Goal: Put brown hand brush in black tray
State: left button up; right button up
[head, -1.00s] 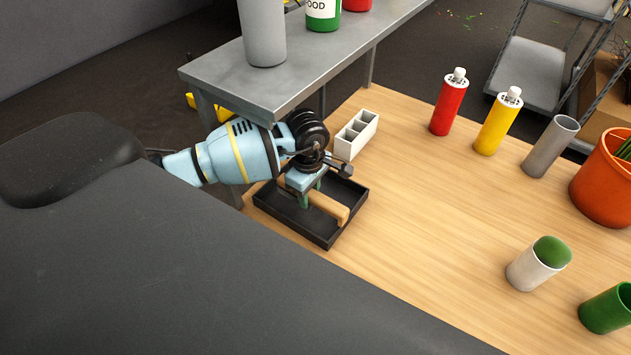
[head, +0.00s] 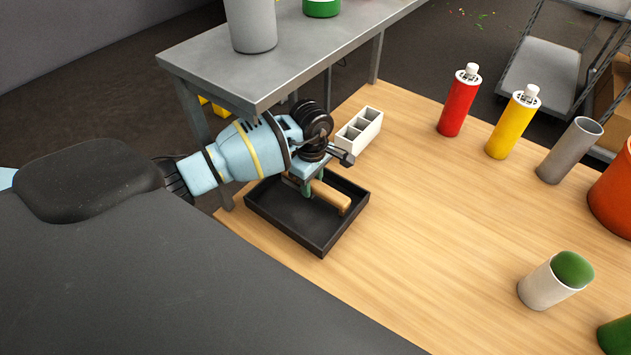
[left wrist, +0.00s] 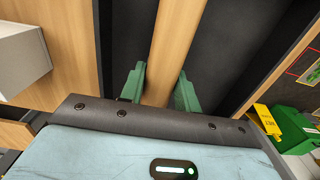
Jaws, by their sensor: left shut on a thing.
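The brown hand brush (head: 331,196) shows as a light brown wooden handle over the inside of the black tray (head: 285,217). My left gripper (head: 311,187) reaches in from the left and is shut on the handle. In the left wrist view the green fingers of the left gripper (left wrist: 159,88) stand on either side of the brush handle (left wrist: 176,40), with the dark tray (left wrist: 232,45) beyond it. The brush's far end is partly hidden by the gripper. I cannot tell whether the brush touches the tray floor. My right gripper is out of view.
A white compartment box (head: 359,131) stands just behind the tray. A grey metal shelf (head: 290,55) overhangs close behind my left arm. A red bottle (head: 458,103), a yellow bottle (head: 511,126) and a grey cylinder (head: 569,150) stand right. The table's middle is clear.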

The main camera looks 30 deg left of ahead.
aim_at(312, 181)
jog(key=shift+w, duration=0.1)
pick_arm(q)
jog(key=shift+f, duration=0.2)
jog(key=o, duration=1)
jog(key=shift+r, duration=0.1)
notch_tip(312, 181, up, 7)
jog(key=shift+w+f+p, duration=0.1)
jog(key=shift+p, duration=1.1)
jog(key=shift+r, duration=0.55)
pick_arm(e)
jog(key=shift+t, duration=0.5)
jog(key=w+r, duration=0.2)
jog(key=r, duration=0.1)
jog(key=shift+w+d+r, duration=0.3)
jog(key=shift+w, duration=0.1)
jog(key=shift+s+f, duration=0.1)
